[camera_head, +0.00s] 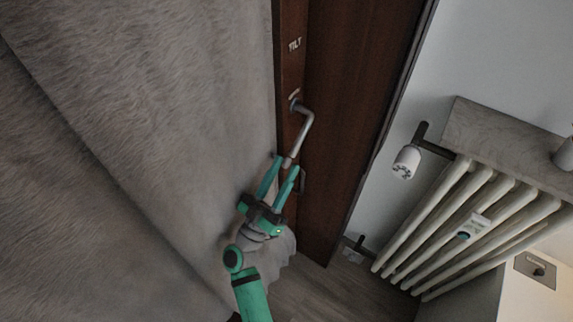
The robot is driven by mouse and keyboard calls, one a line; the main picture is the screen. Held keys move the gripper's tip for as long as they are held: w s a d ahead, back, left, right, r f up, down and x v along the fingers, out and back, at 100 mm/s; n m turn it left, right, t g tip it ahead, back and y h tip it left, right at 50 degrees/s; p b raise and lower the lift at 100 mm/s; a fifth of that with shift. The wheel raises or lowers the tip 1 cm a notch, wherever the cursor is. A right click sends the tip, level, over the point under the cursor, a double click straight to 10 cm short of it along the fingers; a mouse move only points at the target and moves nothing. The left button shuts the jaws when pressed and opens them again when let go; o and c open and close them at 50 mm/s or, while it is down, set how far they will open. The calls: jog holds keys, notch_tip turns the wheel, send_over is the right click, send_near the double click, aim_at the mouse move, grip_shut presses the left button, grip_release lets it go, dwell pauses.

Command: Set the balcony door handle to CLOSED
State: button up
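The balcony door handle (306,126) is a grey metal lever on the brown door frame. It bends near its pivot, and its grip points down and slightly left in the picture. My gripper (286,164), with green fingers, is at the free lower end of the handle. The fingers stand apart, with the handle's tip between or just in front of them. I cannot tell whether either finger touches it. Lettering that looks like "TILT" (295,45) is on the frame above the handle. A small light mark (294,95) sits near the pivot.
A grey curtain (150,110) fills the left side, close beside my gripper and arm. A white radiator (465,225) with a valve (406,162) stands on the right. A dark curved piece (301,181) shows just right of my fingers. Floor (335,295) shows below.

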jog(key=shift+c, duration=0.6)
jog(key=c, duration=0.5)
jog(key=s+a+r+m, duration=0.1)
jog(key=s, duration=0.1)
jog(key=s+a+r+m+g+y, duration=0.1)
jog(key=s+r, duration=0.1)
jog(key=s, duration=0.1)
jog(key=s+a+r+m+y, duration=0.1)
jog(key=s, duration=0.1)
jog(key=shift+s+a+r+g, duration=0.1)
jog(key=shift+s+r+g, duration=0.2)
jog(key=shift+r, duration=0.1)
grip_shut()
notch_tip(320, 180, up, 4)
send_over(292, 157)
jog(key=s+a, duration=0.2)
jog(key=s, duration=0.1)
jog(key=shift+m+y, duration=0.3)
jog(key=shift+w+d+f, duration=0.5)
jog(key=shift+w+f, duration=0.2)
jog(key=shift+w+d+f, duration=0.45)
jog(key=shift+w+f, duration=0.2)
jog(key=shift+w, duration=0.1)
jog(key=shift+f, duration=0.15)
